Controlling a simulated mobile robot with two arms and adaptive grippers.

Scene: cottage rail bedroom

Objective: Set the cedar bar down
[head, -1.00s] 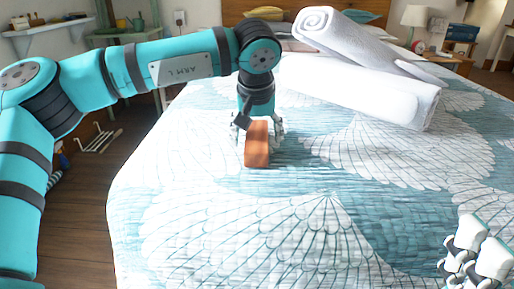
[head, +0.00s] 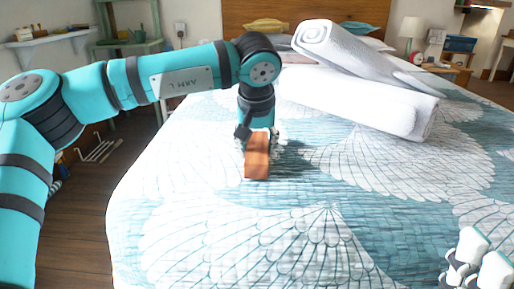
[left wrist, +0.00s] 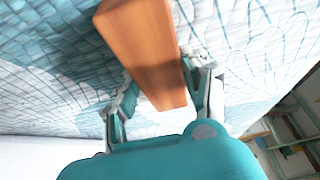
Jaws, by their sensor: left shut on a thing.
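The cedar bar (head: 257,161) is an orange-brown block over the patterned bedspread. My left gripper (head: 258,143) is shut on it from above, with the bar's near end reaching toward me. In the left wrist view the bar (left wrist: 146,50) lies between the two fingers (left wrist: 165,90), one on each side. A dark shadow falls on the bedspread to the right of the gripper. I cannot tell whether the bar's underside touches the bed. My right gripper (head: 476,265) is at the lower right corner, partly cut off, away from the bar.
Two white rolled towels (head: 360,95) lie stacked on the bed behind and right of the bar. The bedspread (head: 250,235) in front of the bar is clear. Pillows and a wooden headboard (head: 290,12) are at the back. Wooden floor shows left of the bed.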

